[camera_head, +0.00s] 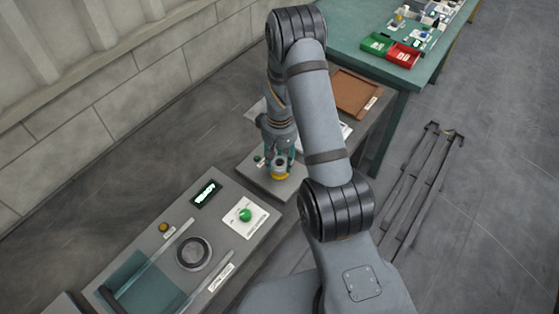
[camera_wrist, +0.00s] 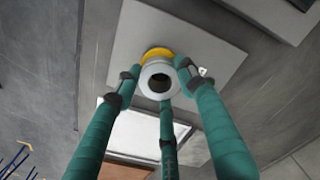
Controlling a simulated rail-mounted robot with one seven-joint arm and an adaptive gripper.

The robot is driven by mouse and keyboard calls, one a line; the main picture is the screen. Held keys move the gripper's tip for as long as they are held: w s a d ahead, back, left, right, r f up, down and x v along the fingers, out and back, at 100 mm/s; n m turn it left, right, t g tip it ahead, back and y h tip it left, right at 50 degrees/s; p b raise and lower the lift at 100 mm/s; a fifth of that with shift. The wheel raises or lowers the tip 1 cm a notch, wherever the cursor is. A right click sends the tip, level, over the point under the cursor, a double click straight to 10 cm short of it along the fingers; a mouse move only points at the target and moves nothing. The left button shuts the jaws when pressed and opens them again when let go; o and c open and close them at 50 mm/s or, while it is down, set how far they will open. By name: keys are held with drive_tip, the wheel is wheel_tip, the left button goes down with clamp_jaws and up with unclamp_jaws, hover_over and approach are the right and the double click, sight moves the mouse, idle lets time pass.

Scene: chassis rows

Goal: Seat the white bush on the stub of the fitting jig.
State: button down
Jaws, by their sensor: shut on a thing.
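The white bush (camera_wrist: 159,67) is a pale ring with a dark hole, seen nearly end-on in the wrist view. My gripper (camera_wrist: 160,84) has three teal fingers shut around it. A round yellow piece (camera_wrist: 155,51), which seems to be part of the fitting jig, shows just behind the bush, on a grey plate (camera_wrist: 120,58). In the head view my gripper (camera_head: 281,164) points down over the yellow piece (camera_head: 281,177). The stub is not visible. I cannot tell whether the bush touches the jig or is above it.
A station at lower left holds a green button (camera_head: 245,215), a dark display (camera_head: 206,194), a round grey ring (camera_head: 193,253) and a teal panel (camera_head: 130,278). A brown tray (camera_head: 355,92) lies behind my arm. Green (camera_head: 377,43) and red (camera_head: 403,54) bins stand on the far bench.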

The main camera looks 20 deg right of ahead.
drive_tip(key=shift+f+b, duration=0.55)
drive_tip(key=shift+f, duration=0.1)
drive_tip(key=c, duration=1.1)
unclamp_jaws()
drive_tip(key=shift+r, duration=0.1)
drive_tip(key=shift+o, duration=0.6)
wheel_tip(320, 180, up, 12)
